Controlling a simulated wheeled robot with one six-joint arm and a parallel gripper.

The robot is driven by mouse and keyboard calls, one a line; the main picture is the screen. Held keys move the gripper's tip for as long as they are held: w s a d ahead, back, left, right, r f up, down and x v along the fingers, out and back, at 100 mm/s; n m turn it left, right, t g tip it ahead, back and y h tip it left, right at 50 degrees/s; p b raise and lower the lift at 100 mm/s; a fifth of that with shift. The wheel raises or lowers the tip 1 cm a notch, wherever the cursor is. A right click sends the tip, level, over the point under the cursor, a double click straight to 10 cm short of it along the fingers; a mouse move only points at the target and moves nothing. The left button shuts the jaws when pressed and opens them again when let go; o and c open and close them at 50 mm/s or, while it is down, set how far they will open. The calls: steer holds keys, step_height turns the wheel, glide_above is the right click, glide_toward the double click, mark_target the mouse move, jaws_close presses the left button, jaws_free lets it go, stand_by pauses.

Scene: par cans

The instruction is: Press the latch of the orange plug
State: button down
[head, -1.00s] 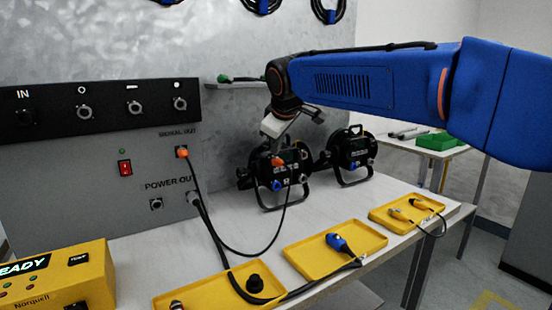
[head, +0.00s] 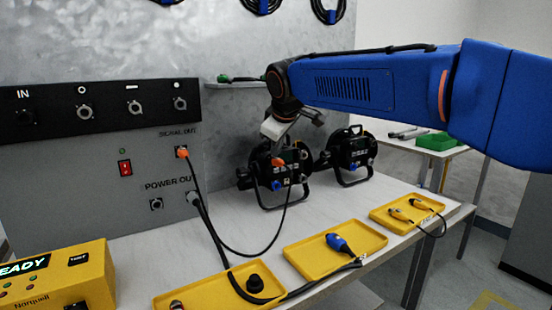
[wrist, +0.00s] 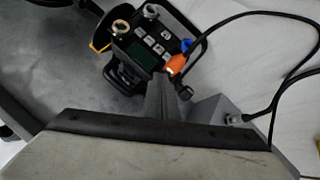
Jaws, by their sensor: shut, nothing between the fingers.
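The orange plug (head: 278,162) sits in the back of the nearer black par can (head: 268,180), with a black cable hanging from it. In the wrist view the orange plug (wrist: 177,65) shows at the edge of the can's panel (wrist: 150,48). My gripper (wrist: 160,82) is shut and empty, its fingertips just beside the plug. I cannot tell whether they touch it, and the latch is too small to make out. In the head view my gripper (head: 277,146) is just above the plug, partly merged with the dark can.
A second par can (head: 350,155) stands close on the right. Another orange connector (head: 182,152) is in the wall panel. Yellow trays (head: 300,262) with connectors line the bench front. The cable loops over the bench between panel and can.

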steer(key=shift+r, duration=0.1)
steer(key=shift+w+r, duration=0.1)
steer(key=shift+r, duration=0.55)
steer(key=shift+r, duration=0.1)
steer(key=shift+w+a+r, duration=0.1)
steer(key=shift+r, duration=1.1)
steer(key=shift+w+a+r, duration=0.1)
steer(key=shift+r, duration=1.1)
